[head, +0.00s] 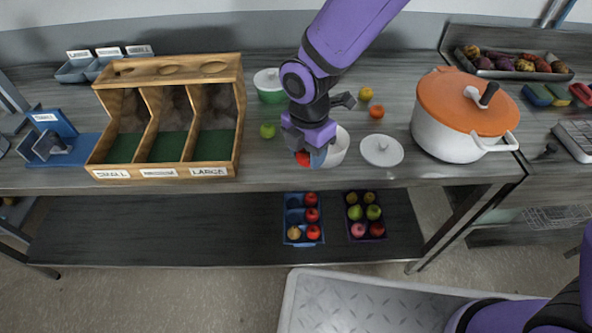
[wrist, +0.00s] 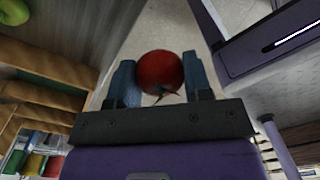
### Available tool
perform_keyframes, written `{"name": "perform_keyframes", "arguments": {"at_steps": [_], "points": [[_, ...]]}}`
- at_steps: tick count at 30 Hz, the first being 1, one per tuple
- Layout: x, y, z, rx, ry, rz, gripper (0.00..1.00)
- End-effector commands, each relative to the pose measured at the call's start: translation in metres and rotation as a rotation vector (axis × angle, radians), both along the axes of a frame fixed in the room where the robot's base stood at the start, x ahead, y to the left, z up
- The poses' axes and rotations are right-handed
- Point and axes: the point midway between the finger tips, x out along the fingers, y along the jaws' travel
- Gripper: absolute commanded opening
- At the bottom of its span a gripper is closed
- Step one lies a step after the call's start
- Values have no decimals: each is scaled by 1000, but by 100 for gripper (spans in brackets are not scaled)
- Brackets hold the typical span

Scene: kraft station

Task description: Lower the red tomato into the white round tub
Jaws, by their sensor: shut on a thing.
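My gripper (head: 308,158) is shut on the red tomato (head: 302,158), near the front edge of the worktop. In the wrist view the red tomato (wrist: 160,72) sits between the two blue fingers of my gripper (wrist: 160,78), its green stem side facing the camera. The white round tub (head: 339,146) is right behind and to the right of my gripper, partly hidden by it. The tomato is in front of and left of the tub's opening, not inside it. I cannot tell its exact height over the worktop.
A white lid (head: 382,150) lies right of the tub, and an orange-lidded pot (head: 465,110) stands farther right. A green apple (head: 267,131) and a wooden three-bay sorter (head: 170,115) are to the left.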

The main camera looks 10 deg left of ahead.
Motion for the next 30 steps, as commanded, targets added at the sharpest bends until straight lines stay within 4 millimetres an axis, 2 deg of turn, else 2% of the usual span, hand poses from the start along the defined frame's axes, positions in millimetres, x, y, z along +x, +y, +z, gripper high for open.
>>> {"name": "perform_keyframes", "arguments": {"at_steps": [10,21,30], "points": [[54,-25,12,0,0,-5,23],[107,-49,2,1,1,-3,23],[128,-59,-5,1,1,-1,23]]}}
